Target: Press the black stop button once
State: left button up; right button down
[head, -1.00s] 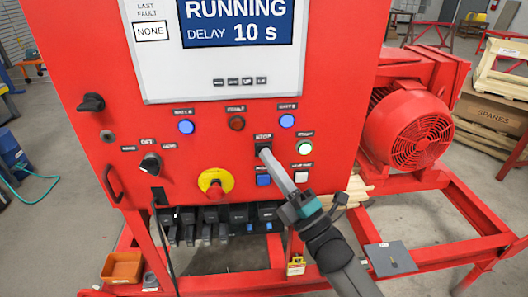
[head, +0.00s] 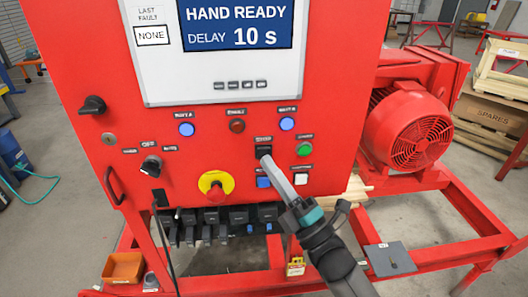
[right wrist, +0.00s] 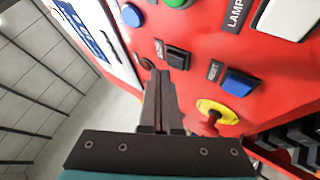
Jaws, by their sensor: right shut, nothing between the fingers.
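The black stop button (head: 264,153) sits on the red panel below the display, under a small label. It also shows in the right wrist view (right wrist: 178,59), just beyond and right of my fingertips. My right gripper (head: 267,160) is shut and empty, its fingertips at the button's lower edge in the head view. In the right wrist view the closed fingers (right wrist: 160,78) point toward the panel; I cannot tell whether they touch the button. The display (head: 237,24) reads HAND READY, DELAY 10 s. My left gripper is not in view.
Close by are a green button (head: 304,149), a blue reset button (right wrist: 240,82), a white button (head: 301,178) and a red emergency stop on a yellow ring (head: 215,184). A selector knob (head: 151,166) is further left. A red motor (head: 408,130) stands right of the panel.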

jog(key=s+p, duration=0.2)
jog(key=s, duration=0.3)
jog(key=shift+d, duration=0.1)
dwell(0.3)
jog(key=shift+f, duration=0.1)
dwell(0.4)
